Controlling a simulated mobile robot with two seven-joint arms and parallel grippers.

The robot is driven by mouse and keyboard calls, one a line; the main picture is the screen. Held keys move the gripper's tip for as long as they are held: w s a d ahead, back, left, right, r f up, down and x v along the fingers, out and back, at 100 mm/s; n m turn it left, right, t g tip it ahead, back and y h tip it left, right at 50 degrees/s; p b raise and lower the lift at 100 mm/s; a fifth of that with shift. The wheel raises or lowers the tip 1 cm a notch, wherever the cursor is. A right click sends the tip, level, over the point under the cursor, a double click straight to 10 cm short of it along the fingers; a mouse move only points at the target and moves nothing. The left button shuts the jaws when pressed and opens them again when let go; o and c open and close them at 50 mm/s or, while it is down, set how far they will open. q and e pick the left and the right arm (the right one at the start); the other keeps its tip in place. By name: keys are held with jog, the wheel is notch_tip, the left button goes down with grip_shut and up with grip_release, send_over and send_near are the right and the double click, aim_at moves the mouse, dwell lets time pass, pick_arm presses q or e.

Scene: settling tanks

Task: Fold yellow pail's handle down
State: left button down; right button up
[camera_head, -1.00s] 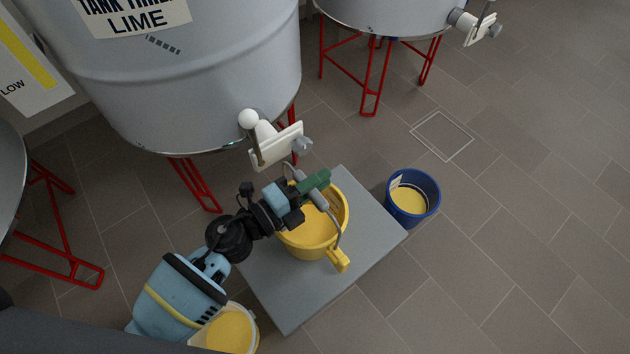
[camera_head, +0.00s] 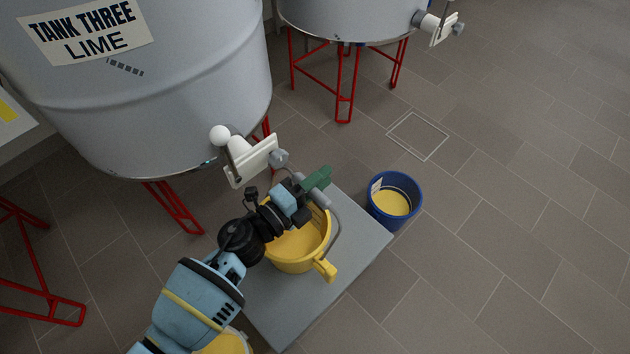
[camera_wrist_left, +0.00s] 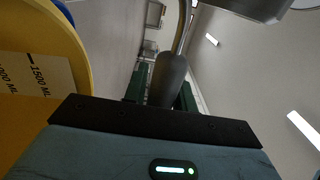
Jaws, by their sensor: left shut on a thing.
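The yellow pail (camera_head: 297,262) stands upright on a grey platform (camera_head: 350,262). Its wire handle (camera_head: 339,236) is raised above the rim and leans toward the right of the head view; a yellow lug (camera_head: 325,269) shows at its near end. My left gripper (camera_head: 316,184), with green fingers, is shut on the handle's grey grip (camera_head: 323,198), above the pail's far right rim. In the left wrist view the grip (camera_wrist_left: 170,78) sits between the fingers, and the pail's wall (camera_wrist_left: 84,45) is at the left. My arm hides part of the pail. My right gripper is out of view.
A blue bucket (camera_head: 417,205) with yellow contents stands on the floor right of the platform. A tank valve (camera_head: 250,160) hangs close behind the gripper. Another yellow-filled container (camera_head: 225,344) is partly hidden by my arm. The floor at right is clear.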

pick_arm(q)
jog(key=shift+s+a+f, duration=0.1)
jog(key=shift+s+f, duration=0.05)
jog(key=shift+f, duration=0.45)
jog(key=shift+s+a+f, duration=0.1)
jog(key=shift+s+f, duration=0.05)
jog(key=shift+f, duration=0.4)
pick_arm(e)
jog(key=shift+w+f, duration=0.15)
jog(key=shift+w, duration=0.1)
pick_arm(q)
jog(key=c, duration=1.3)
grip_release()
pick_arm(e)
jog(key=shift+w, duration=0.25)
pick_arm(q)
jog(key=shift+w+r, duration=0.15)
jog(key=shift+r, duration=0.15)
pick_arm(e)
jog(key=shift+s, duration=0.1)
